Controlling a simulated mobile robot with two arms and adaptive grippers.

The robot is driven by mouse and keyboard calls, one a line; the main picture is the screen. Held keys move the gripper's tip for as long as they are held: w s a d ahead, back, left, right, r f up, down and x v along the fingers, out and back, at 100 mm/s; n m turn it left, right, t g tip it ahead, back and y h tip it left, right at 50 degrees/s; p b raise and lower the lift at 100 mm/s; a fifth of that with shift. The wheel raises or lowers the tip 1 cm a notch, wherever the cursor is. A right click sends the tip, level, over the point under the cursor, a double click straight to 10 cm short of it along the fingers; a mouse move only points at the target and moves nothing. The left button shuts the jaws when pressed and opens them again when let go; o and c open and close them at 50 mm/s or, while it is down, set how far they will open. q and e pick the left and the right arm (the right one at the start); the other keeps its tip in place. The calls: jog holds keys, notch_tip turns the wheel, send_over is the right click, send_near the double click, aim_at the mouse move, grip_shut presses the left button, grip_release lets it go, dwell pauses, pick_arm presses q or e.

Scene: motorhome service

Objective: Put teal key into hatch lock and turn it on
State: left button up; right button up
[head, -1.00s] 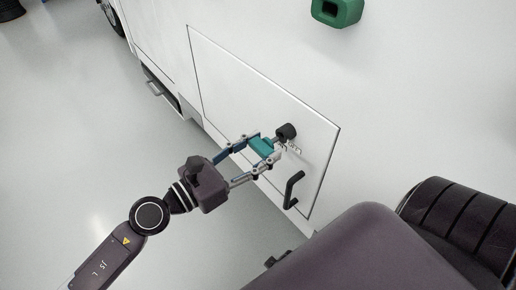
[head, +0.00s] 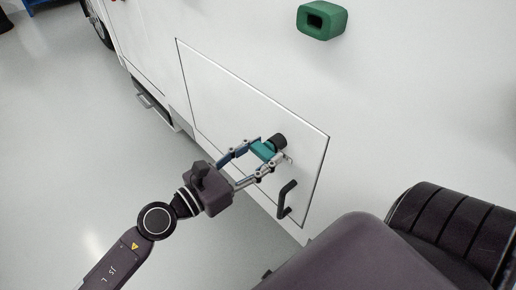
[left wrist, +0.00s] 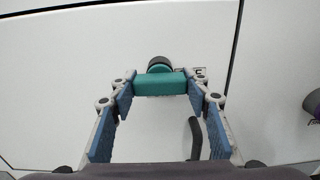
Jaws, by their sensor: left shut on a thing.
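My left gripper (head: 266,151) is shut on the teal key (head: 262,149), holding it by its wide head. The key points at the black round hatch lock (head: 279,141) and its head is right up against it. The key's shank is hidden, so it seems to sit in the lock; how deep I cannot tell. In the left wrist view the teal key head (left wrist: 160,84) lies between the blue finger pads, directly in front of the lock (left wrist: 158,63). The hatch (head: 225,105) is closed flush in the white wall. My right gripper is not in view.
A black handle (head: 286,199) sticks out of the hatch below the lock, close to my left fingers. A green hollow socket (head: 321,21) juts from the wall above. A small step (head: 143,99) is at the far left. The grey floor (head: 80,120) is clear.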

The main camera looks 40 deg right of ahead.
pick_arm(q)
jog(key=shift+d, duration=0.2)
jog(key=o, duration=1.2)
jog(key=shift+a, duration=0.1)
jog(key=a, duration=1.1)
jog(key=shift+s+a, duration=0.4)
